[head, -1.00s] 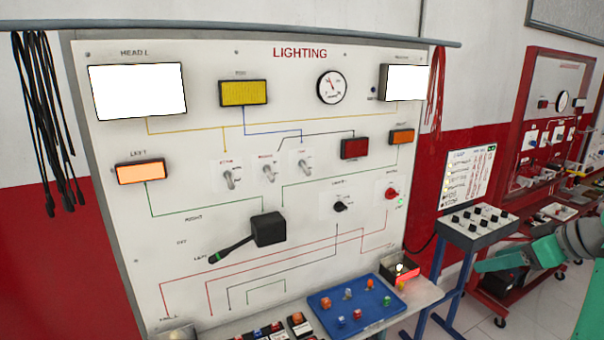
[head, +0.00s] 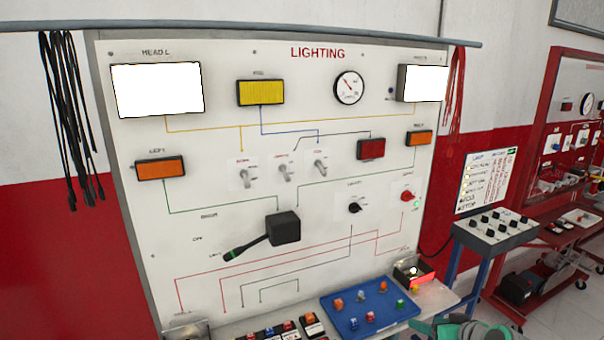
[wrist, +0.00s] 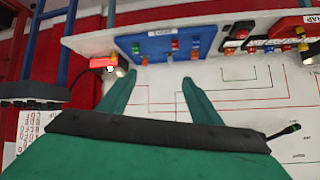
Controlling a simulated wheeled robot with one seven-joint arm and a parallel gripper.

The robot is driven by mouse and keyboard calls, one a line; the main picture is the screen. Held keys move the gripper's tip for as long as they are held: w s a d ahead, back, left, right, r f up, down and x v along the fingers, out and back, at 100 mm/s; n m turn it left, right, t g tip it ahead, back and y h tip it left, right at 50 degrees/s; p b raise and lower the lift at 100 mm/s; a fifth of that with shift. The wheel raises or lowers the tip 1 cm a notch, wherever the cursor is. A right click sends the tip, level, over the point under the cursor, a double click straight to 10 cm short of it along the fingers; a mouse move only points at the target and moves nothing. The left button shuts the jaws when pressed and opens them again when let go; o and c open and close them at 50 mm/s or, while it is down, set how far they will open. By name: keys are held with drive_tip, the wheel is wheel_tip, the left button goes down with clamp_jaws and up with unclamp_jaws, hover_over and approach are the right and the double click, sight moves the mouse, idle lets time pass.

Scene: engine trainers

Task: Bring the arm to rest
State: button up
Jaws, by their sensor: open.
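My teal gripper (wrist: 157,78) is open and empty in the wrist view, its two fingers apart. That view is turned over, with the LIGHTING board (wrist: 240,95) beyond the fingers and the bench shelf along the top. In the head view, part of my teal arm (head: 458,330) shows at the bottom edge, right of the blue tray. The fingertips cannot be made out there. The LIGHTING board (head: 230,225) stands upright with both headlamps white and the left indicator (head: 160,168) dull orange. The stalk lever (head: 265,236) tilts down to the left.
A blue tray (head: 345,322) with several small coloured bulbs lies on the shelf below the board. A small box with a red glow (head: 412,272) is beside it. A grey switch box (head: 495,232) stands on a blue frame at right. Red carts (head: 540,275) stand beyond.

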drive_tip(key=s+a+f+m+t+h, duration=0.1)
drive_tip(key=s+a+f, duration=0.2)
drive_tip(key=a+f, duration=0.5)
drive_tip(key=s+a+f+m+h, duration=0.1)
drive_tip(key=s+a+f, duration=0.1)
drive_tip(key=a+f, duration=0.5)
drive_tip(key=s+a+f+m+h, duration=0.1)
drive_tip(key=s+a+f, duration=0.85)
drive_tip(key=s, duration=0.35)
drive_tip(key=s+a+r+t+h, duration=0.1)
drive_tip(key=s+a, duration=0.3)
drive_tip(key=s, duration=0.5)
drive_tip(key=s+a+r+t, duration=0.1)
drive_tip(key=s+a+r, duration=0.15)
drive_tip(key=s, duration=0.65)
drive_tip(key=s+a+r+n+t+y, duration=0.1)
drive_tip(key=s+a+r, duration=0.3)
drive_tip(key=s+r, duration=0.8)
drive_tip(key=shift+s+a+r+n+t, duration=0.15)
drive_tip(key=shift+s+r+n+t, duration=0.1)
drive_tip(key=shift+s+n+t, duration=0.5)
drive_tip(key=shift+s, duration=0.15)
